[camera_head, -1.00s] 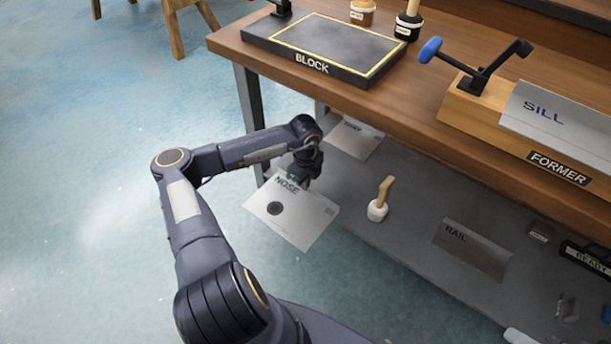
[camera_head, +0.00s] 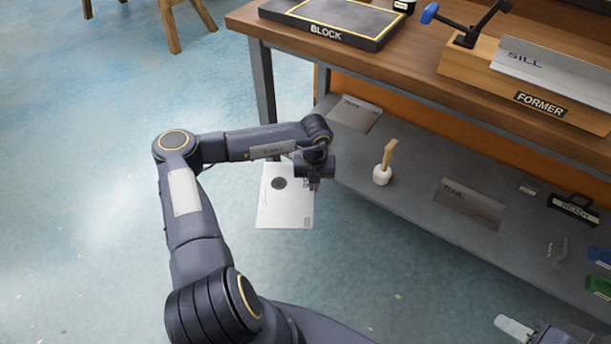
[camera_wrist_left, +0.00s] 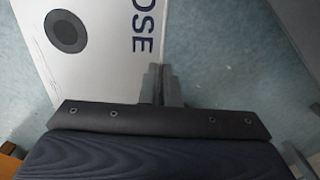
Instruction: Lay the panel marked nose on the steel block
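The nose panel (camera_head: 285,203) is a pale flat sheet with a dark disc, held in the air beside the bench. My left gripper (camera_head: 313,184) is shut on its edge and hides part of it. In the left wrist view the panel (camera_wrist_left: 95,75) shows the letters "OSE" and the disc, with the closed fingers (camera_wrist_left: 160,84) at its edge. The steel block (camera_head: 340,17), labelled BLOCK, is a dark slab with a yellow border on the bench top, its visible surface bare.
The bench edge (camera_head: 400,78) and leg (camera_head: 263,85) stand between the panel and the block. The former (camera_head: 530,85) carries the sill panel (camera_head: 560,72). The lower shelf (camera_head: 420,225) holds a mallet (camera_head: 383,170) and the rail panel (camera_head: 467,205).

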